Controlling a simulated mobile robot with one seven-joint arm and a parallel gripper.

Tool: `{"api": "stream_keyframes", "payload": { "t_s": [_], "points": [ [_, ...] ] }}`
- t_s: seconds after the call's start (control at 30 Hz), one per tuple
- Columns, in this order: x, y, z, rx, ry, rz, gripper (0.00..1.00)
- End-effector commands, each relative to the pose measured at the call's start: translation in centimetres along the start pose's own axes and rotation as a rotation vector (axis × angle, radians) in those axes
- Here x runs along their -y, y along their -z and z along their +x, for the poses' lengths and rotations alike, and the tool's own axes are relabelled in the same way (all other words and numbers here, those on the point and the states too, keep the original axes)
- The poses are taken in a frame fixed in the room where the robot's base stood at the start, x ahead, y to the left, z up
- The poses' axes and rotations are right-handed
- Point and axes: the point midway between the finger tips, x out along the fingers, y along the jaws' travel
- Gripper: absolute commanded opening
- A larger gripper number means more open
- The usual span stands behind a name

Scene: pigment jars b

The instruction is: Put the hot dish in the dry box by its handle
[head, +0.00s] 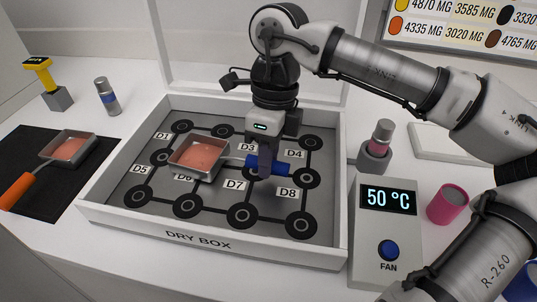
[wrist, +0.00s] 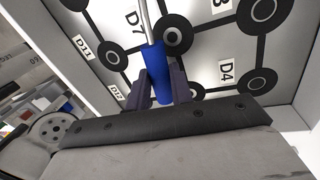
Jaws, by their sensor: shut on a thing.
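A square metal dish (head: 197,158) with pinkish-orange contents is inside the open white dry box (head: 205,240), over the marked floor near D6. Its blue handle (head: 266,165) points right, and my gripper (head: 264,172) is shut on it. In the wrist view the blue handle (wrist: 157,72) sits between the dark fingers of my gripper (wrist: 160,92). The dish body is out of the wrist view. I cannot tell whether the dish touches the floor or hangs just above it. A second dish (head: 68,148) with an orange handle lies on a black mat at left.
The box walls surround my gripper, and its lid (head: 190,50) stands open behind. A fan unit (head: 388,225) reading 50 °C stands at right, beside a pink cup (head: 447,205). A bottle in a grey holder (head: 375,155) stands behind it. A yellow-handled tool (head: 42,75) stands far left.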

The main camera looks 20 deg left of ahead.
Motion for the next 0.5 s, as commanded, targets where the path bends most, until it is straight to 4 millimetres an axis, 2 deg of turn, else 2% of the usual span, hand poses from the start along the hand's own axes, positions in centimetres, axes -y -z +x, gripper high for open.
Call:
{"api": "stream_keyframes", "payload": {
  "t_s": [0.47, 0.5],
  "points": [
    [0.12, -0.01, 0.55, 0.001, 0.0, 0.0, 0.0],
    [0.1, -0.01, 0.45, 0.001, 0.0, 0.0, 0.26]
  ]
}}
